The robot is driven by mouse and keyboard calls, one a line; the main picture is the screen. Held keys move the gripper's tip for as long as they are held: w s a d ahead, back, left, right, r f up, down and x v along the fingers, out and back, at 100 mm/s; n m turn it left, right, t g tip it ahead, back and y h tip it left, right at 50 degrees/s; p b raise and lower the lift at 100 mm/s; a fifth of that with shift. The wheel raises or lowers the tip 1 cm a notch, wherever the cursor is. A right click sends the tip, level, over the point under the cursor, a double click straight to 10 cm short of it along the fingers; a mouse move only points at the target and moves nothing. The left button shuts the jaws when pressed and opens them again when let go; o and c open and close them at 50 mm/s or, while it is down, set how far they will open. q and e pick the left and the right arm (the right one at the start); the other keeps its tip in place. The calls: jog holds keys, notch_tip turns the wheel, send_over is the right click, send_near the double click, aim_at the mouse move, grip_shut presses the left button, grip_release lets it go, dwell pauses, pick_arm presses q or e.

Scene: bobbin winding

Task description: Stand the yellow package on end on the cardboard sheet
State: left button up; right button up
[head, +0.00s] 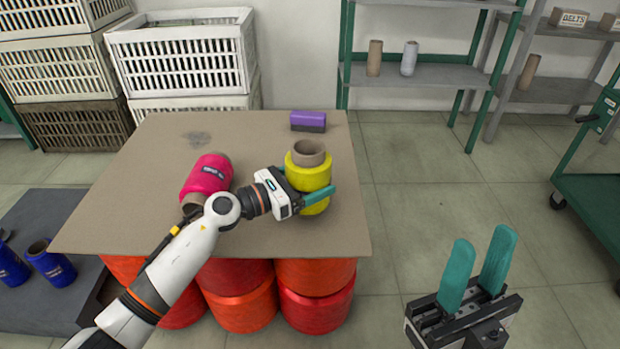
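The yellow package (309,178) is upright on the cardboard sheet (140,190), near its right side, with the open top of its brown tube facing up. My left gripper (300,184) reaches in from the left, with one teal finger across the package's front and the other partly hidden behind it. It looks shut on the package. The package's base shows no clear gap from the sheet, but contact is hard to tell. My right gripper (478,267) is open and empty, away from the sheet at the lower right.
A pink package (207,176) lies on its side on the sheet, left of my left gripper. A purple-and-dark block (308,121) lies at the back edge. Red and orange packages (317,309) stand under the sheet. A green cart (595,200) is at the right.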

pick_arm(q)
jog(key=shift+r, duration=0.1)
jog(key=o, duration=1)
jog(key=shift+o, duration=0.2)
jog(key=shift+p+v, duration=0.65)
jog(key=shift+v, duration=3.1)
